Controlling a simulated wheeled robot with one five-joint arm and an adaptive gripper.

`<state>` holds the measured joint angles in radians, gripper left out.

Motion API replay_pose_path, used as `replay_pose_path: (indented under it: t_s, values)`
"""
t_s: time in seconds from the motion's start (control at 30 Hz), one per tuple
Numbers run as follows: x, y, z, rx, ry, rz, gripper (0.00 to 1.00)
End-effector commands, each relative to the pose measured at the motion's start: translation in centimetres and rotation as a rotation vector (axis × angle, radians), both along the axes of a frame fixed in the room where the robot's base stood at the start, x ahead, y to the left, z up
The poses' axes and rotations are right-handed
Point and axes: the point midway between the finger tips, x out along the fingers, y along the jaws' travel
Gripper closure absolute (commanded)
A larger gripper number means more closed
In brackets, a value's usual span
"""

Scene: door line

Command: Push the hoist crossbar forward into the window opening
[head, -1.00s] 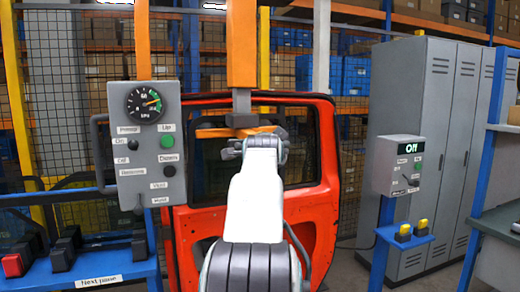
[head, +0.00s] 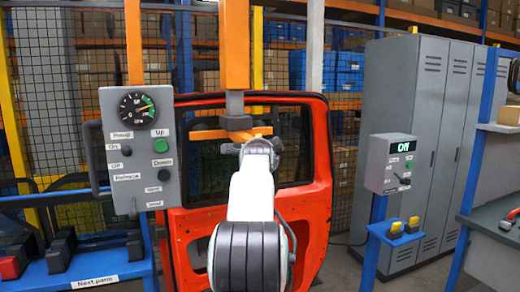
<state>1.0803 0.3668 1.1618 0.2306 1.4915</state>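The orange hoist crossbar (head: 205,134) hangs level under the hoist's grey stem, in front of the red door (head: 319,170). In the picture it overlaps the upper part of the door's window opening (head: 290,173). Whether it is inside the opening or still in front of it I cannot tell. My gripper (head: 255,143) is at the end of my white arm, at the right part of the crossbar. It is small and partly hidden by my arm, so its fingers and any contact with the bar are unclear.
A grey control panel (head: 140,180) with a gauge hangs left of the hoist's orange column (head: 235,45). A blue rack labelled "Next pane" (head: 95,283) is at lower left. A grey box reading "Off" (head: 390,178) stands to the right, before grey lockers (head: 400,90).

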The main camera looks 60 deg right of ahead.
Motion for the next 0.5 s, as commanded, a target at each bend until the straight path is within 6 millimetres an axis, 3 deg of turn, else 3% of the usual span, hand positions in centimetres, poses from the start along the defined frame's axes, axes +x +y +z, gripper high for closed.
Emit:
replay_pose_path:
  t_s: [0.47, 0.5]
  values:
    - [0.29, -0.55, -0.16, 0.0, 0.001, 0.0, 0.44]
    - [0.29, -0.55, -0.16, 0.0, 0.001, 0.0, 0.48]
